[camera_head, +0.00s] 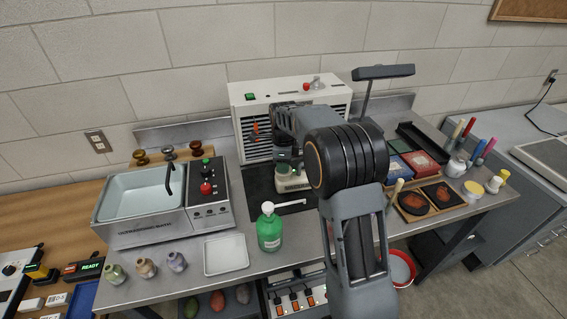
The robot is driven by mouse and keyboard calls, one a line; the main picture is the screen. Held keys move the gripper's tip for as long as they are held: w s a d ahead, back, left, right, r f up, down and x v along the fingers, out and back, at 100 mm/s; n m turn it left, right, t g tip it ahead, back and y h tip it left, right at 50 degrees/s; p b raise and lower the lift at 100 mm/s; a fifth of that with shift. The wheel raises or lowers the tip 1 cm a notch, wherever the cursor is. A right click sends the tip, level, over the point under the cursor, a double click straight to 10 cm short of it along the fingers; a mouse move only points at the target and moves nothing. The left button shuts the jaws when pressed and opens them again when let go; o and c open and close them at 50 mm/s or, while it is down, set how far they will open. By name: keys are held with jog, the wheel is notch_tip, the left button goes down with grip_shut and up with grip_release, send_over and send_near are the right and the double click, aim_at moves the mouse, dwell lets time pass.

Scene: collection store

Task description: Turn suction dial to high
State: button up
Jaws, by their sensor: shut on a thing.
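A white extraction unit (240,91) with a dark grille stands at the back of the bench. My arm reaches across to its front. My gripper (284,111) is small and dark in this view, against the unit's front panel, and is shut on what appears to be the suction dial. The dial itself is hidden behind the gripper and arm, so its setting cannot be read. A green switch (250,97) sits at the unit's upper left. Orange strips (255,130) show in front of the grille.
An ultrasonic bath (145,228) with a black-and-red control panel stands at left. A green pump bottle (269,232) and a white tray (226,254) are near the front edge. A lamp (384,72), pigment trays and several tools crowd the right.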

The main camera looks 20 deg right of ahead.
jog(key=m, duration=0.5)
jog(key=shift+m, duration=0.4)
dwell(0.4)
jog(key=o, duration=0.9)
jog(key=shift+o, duration=0.2)
notch_tip(320, 180, up, 14)
dwell(0.3)
